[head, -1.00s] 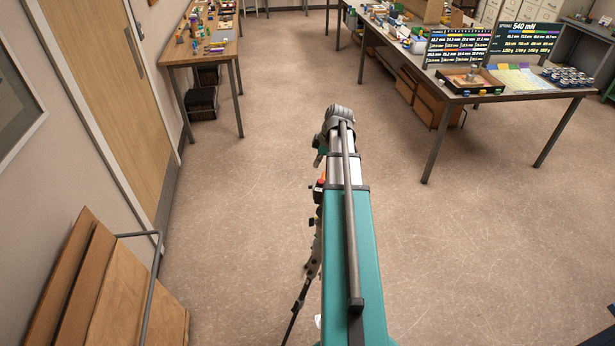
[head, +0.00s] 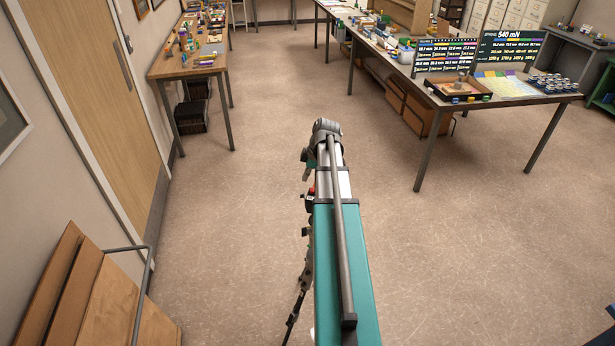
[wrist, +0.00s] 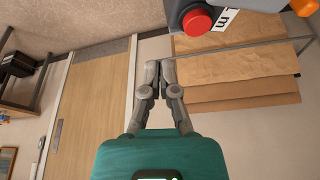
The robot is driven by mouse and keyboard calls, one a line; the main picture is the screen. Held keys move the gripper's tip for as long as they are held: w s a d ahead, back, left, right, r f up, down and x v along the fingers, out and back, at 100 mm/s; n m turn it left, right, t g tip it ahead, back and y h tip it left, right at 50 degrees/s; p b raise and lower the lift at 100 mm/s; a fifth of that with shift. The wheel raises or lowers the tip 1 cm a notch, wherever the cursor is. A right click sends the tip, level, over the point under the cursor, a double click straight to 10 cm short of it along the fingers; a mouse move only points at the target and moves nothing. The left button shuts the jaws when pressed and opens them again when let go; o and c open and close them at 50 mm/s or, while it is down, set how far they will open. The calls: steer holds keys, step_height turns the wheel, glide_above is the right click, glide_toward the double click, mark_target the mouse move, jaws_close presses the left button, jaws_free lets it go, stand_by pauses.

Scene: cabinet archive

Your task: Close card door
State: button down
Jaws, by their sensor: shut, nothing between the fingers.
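My gripper (wrist: 161,72) shows in the wrist view with its two fingers brought together at the tips and nothing between them. In the head view my arm reaches forward over open floor, and the fingers are too small to make out there. No card door can be made out in either view. A wooden room door (head: 95,85) stands in the left wall, shut, with a dark handle plate; it also shows in the wrist view (wrist: 85,120). My gripper touches nothing that I can see.
Wooden boards (head: 95,295) lean in a metal rack at the lower left. A workbench (head: 190,66) with small parts stands at the back left. A table (head: 500,105) with display boards and a tray stands at the right. The floor (head: 240,190) between is clear.

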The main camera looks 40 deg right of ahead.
steer(key=b+x, duration=0.6)
steer(key=x, duration=0.1)
stand_by(0.4)
steer(key=shift+f, duration=0.15)
steer(key=shift+d, duration=0.2)
stand_by(1.5)
steer(key=shift+s+d, duration=0.1)
steer(key=shift+d, duration=0.45)
stand_by(0.3)
steer(key=p+v, duration=0.9)
steer(key=v, duration=0.1)
steer(key=shift+d, duration=0.2)
stand_by(0.3)
